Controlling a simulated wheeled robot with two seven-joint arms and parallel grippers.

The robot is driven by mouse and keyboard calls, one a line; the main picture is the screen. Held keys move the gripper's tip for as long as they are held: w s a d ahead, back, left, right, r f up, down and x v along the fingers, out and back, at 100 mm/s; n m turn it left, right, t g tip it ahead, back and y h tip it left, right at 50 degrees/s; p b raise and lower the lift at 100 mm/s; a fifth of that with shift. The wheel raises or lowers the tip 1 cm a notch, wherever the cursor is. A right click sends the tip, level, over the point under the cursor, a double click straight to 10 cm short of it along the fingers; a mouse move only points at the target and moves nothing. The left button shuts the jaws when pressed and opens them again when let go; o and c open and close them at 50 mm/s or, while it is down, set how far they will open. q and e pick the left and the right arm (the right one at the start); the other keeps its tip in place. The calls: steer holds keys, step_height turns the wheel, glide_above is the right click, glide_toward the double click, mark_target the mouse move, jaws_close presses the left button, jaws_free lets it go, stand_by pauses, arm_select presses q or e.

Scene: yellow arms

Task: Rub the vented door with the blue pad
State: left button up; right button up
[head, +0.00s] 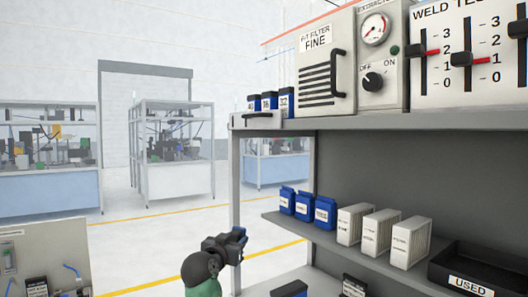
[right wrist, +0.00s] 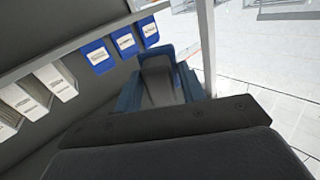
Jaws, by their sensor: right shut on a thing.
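The vented door (head: 312,62) is a pale panel labelled "FILTER FINE" with dark slots and a black handle. It stands shut on top of the shelf unit in the head view. My right gripper (head: 236,243) is in the lower middle of the head view, left of the shelf post and well below the door. It is shut on the blue pad (head: 241,233), which shows only in part. In the right wrist view blue of the pad (right wrist: 186,84) shows beyond and beside the dark gripper parts, which hide much of it. My left gripper is not in view.
Blue boxes (head: 303,206), white filters (head: 383,232) and a black "USED" tray (head: 450,262) fill the middle shelf. A gauge and switch panel (head: 382,60) adjoins the door. Floor left is open.

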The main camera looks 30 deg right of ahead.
steer(key=s+d+r+m+g+h+p, duration=0.1)
steer(key=s+r+m+g+h+p, duration=0.3)
steer(key=r, duration=1)
steer(key=s+d+r+m+g+y, duration=0.1)
steer(key=s+d+r+m+g, duration=0.15)
steer(key=r+m, duration=0.75)
steer(key=s+d+r+m+g+h+p, duration=0.1)
steer(key=s+r+g+h+p, duration=0.2)
steer(key=r, duration=1.5)
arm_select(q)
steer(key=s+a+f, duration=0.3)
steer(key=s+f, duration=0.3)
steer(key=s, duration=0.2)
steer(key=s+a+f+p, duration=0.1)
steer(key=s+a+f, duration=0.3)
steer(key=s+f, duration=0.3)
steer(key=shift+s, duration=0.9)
arm_select(e)
steer(key=shift+g+y, duration=0.45)
steer(key=shift+y, duration=0.25)
steer(key=d, duration=0.5)
steer(key=shift+s+d+r, duration=0.15)
steer(key=shift+s+d, duration=0.1)
steer(key=shift+d, duration=0.1)
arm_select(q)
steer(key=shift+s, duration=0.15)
